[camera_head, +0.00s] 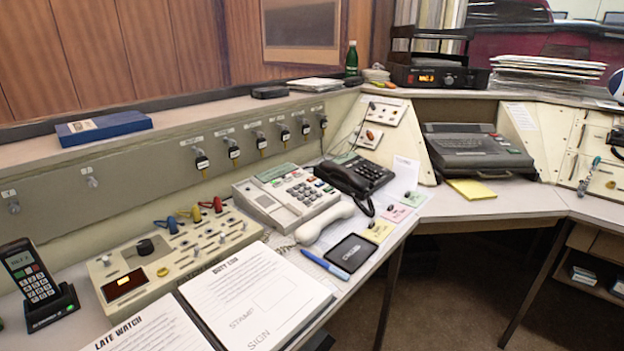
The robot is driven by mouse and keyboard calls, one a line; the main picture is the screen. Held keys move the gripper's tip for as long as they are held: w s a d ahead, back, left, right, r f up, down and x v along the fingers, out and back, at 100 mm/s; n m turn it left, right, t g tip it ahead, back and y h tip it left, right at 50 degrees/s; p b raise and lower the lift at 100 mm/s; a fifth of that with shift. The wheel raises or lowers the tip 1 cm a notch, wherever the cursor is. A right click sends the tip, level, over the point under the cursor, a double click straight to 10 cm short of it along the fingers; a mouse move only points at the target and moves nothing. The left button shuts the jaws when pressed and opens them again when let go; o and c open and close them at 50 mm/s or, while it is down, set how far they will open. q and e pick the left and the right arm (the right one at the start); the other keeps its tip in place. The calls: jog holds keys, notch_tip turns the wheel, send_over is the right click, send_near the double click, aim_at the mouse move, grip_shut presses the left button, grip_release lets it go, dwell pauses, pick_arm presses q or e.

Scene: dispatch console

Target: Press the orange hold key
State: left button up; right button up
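I cannot make out a key that is clearly orange and marked hold; the key markings are too small to read. A pale desk phone (268,204) with a keypad stands mid-desk, its white handset (324,222) lying at its front right. A black phone (358,175) sits just behind it to the right. A small wall panel (383,111) bears an orange-red piece (370,135). Neither gripper is in view.
A cordless handset (36,280) stands in its cradle at far left. Papers (255,295), a blue pen (325,264) and a black pad (350,252) lie along the front edge. A grey machine (475,150) stands at the right. The right desktop (520,200) is mostly clear.

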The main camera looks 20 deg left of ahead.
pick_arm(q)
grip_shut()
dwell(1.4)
